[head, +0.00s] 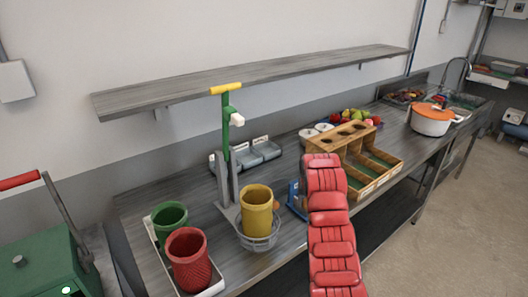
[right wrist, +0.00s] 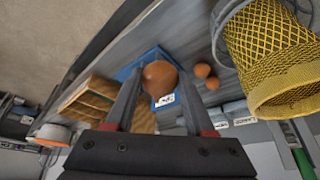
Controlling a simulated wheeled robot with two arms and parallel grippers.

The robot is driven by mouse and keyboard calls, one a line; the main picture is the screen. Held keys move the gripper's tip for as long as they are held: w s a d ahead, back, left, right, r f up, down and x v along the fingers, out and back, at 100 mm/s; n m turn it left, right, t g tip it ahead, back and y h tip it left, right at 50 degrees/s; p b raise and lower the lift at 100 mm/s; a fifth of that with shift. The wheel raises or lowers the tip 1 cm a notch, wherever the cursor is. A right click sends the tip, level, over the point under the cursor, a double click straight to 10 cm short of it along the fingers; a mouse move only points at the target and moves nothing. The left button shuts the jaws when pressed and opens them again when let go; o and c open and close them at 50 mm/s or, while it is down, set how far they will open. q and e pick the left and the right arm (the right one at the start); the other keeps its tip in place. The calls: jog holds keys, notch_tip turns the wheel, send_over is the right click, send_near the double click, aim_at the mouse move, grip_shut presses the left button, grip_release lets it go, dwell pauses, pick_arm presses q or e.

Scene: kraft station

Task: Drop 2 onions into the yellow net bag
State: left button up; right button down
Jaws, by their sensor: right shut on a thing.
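The yellow net bag (head: 257,212) hangs open in a wire ring holder on the steel bench, in front of a green post. It also shows at the upper right of the right wrist view (right wrist: 275,60). My right gripper (right wrist: 158,84) is shut on a brown onion (right wrist: 160,76), with one finger on each side of it. The bag is to the side of the held onion, apart from it. Two more onions (right wrist: 202,70) (right wrist: 213,83) lie between the held onion and the bag. In the head view, my red right arm hides the gripper. My left gripper is not in view.
A blue bin (head: 293,193) with a white label stands near the bag. A red net bag (head: 188,258) and a green one (head: 170,218) stand at the left in a white tray.

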jog(key=w+a+r+n+y+p, duration=0.2)
jog(key=a+r+n+p, duration=0.3)
jog(key=a+r, duration=0.9)
jog(key=shift+w+a+f+p, duration=0.1)
jog(key=shift+a+f+p, duration=0.1)
jog(key=shift+f, duration=0.75)
jog(key=shift+w+a+f+p, duration=0.1)
jog(key=shift+a+f+p, duration=0.1)
jog(key=shift+f, duration=0.8)
jog(key=shift+a+f+p, duration=0.1)
jog(key=shift+f+p, duration=0.1)
jog(key=shift+f, duration=0.75)
jog(key=shift+c, duration=0.9)
grip_release()
